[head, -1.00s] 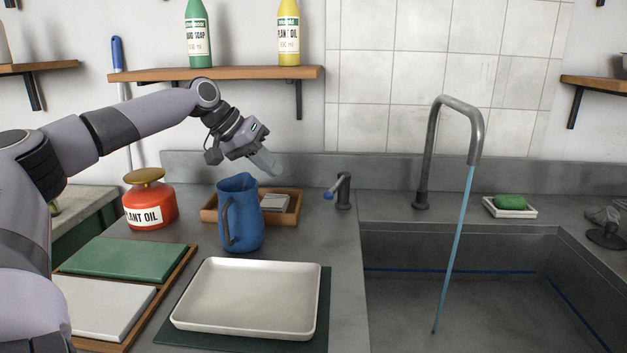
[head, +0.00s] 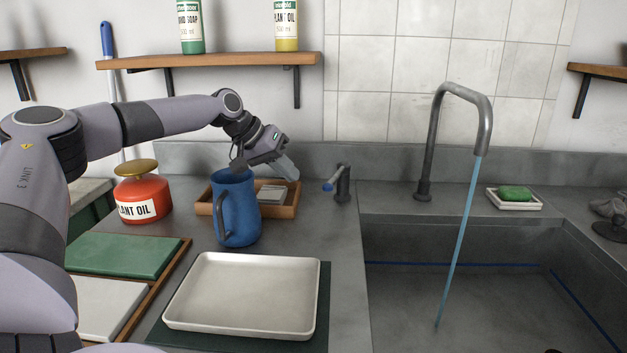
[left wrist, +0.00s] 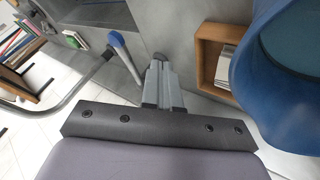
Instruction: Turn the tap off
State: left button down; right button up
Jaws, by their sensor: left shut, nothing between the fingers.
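The tap's grey spout (head: 484,125) arches over the sink (head: 400,235), and a blue stream of water (head: 462,230) runs from it into the basin. The tap's control is a short dark post (head: 343,184) left of the sink, with a small lever whose blue tip (head: 328,186) points left. My left gripper (head: 292,173) is shut and empty, a little left of the blue tip and above the wooden tray. In the left wrist view, the shut fingers (left wrist: 160,65) are apart from the blue-tipped lever (left wrist: 116,40). My right gripper is not in view.
A blue jug (head: 237,215) stands close below my left wrist. A red oil can (head: 143,197) stands left, a white tray (head: 250,322) in front. A wall shelf (head: 215,60) with bottles hangs above.

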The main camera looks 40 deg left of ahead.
aim_at(337, 175)
pick_arm(q)
jog(key=w+d, duration=0.1)
jog(key=w+d+f, duration=0.1)
jog(key=d, duration=0.1)
jog(key=w+d, duration=0.1)
jog(key=shift+w+d+f+p, duration=0.2)
jog(key=shift+w+f+p, duration=0.1)
jog(key=shift+w+f, duration=0.05)
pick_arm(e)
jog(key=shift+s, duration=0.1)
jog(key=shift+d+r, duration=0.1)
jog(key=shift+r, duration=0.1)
